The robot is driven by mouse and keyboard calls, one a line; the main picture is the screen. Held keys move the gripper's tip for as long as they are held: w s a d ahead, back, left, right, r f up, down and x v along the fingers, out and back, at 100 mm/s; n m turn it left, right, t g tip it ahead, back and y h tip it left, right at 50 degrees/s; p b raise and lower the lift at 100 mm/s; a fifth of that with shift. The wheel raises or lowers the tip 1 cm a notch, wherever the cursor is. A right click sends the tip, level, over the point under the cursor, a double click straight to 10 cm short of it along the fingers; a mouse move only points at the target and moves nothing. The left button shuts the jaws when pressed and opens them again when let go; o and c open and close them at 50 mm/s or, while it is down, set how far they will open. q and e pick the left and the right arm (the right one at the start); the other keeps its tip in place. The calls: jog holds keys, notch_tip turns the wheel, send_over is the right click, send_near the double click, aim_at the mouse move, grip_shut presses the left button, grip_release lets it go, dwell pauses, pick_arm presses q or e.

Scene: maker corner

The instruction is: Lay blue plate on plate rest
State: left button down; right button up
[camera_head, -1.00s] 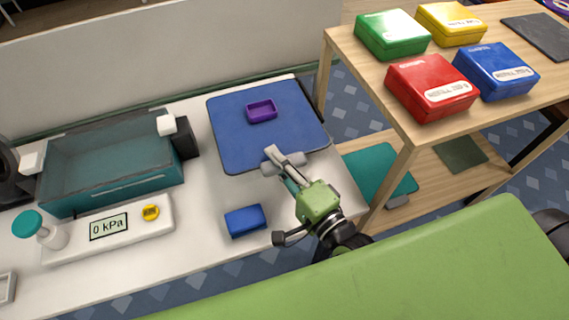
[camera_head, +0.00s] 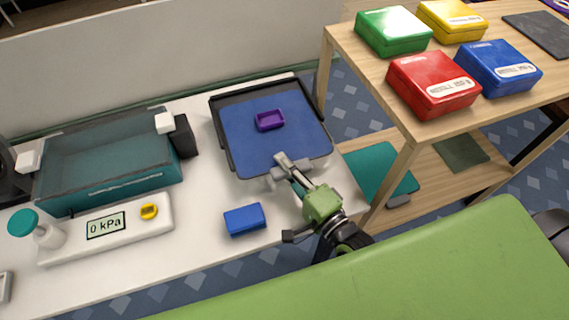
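The blue plate (camera_head: 258,148) is a flat sheet with rounded corners and carries a small purple tray (camera_head: 269,120). My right gripper (camera_head: 283,170) is at its near edge and appears shut on the plate's grey grip, which the fingers partly hide. The plate rest (camera_head: 221,140) is a dark frame on the white bench, and its back and left rims show around the plate. The plate lies over the rest, with its near edge towards my gripper. Whether it touches the rest cannot be told. My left gripper is not in view.
A blue block (camera_head: 245,219) lies on the bench in front of the plate.

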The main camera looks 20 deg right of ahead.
jog(key=o, duration=0.4)
jog(key=shift+s+r, duration=0.1)
jog(key=shift+s, duration=0.1)
jog(key=b+v, duration=0.1)
jog(key=v, duration=0.9)
jog(key=shift+s+d, duration=0.1)
jog(key=shift+s, duration=0.05)
jog(key=shift+s+d+r, duration=0.1)
jog(key=shift+s+d, duration=0.05)
jog(key=shift+s, duration=0.45)
